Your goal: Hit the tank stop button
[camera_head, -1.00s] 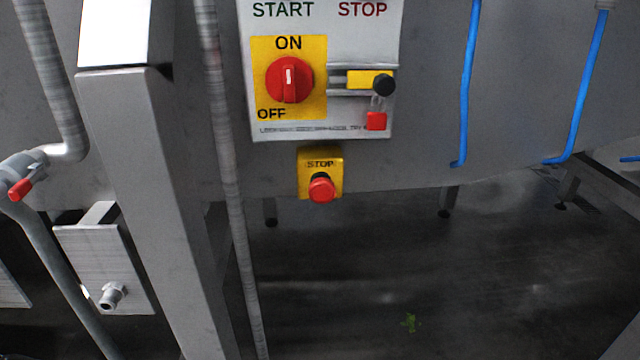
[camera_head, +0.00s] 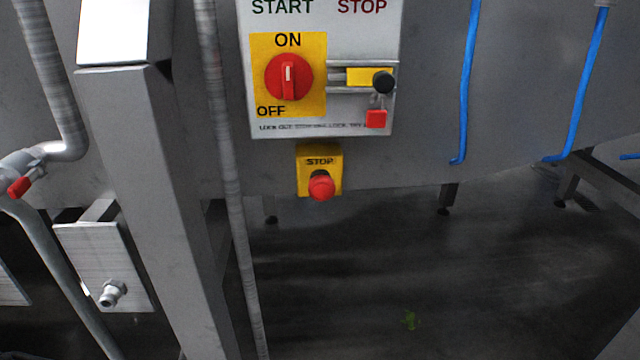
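A red mushroom-shaped stop button (camera_head: 321,187) sits on a small yellow box marked STOP (camera_head: 320,162) on the grey tank wall (camera_head: 420,150). Just above it is a grey control panel (camera_head: 350,130) labelled START and STOP. The panel carries a red rotary switch (camera_head: 289,77) on a yellow ON/OFF plate, a black knob (camera_head: 383,82) on a yellow bar, and a small red square (camera_head: 376,118). The switch's white mark is upright, towards ON. My gripper is not in view. Nothing touches the stop button.
A slanted grey steel post (camera_head: 150,190) and a thin vertical pipe (camera_head: 230,190) stand left of the button. A pipe with a red valve handle (camera_head: 20,187) is at far left. Blue hoses (camera_head: 467,80) hang at right.

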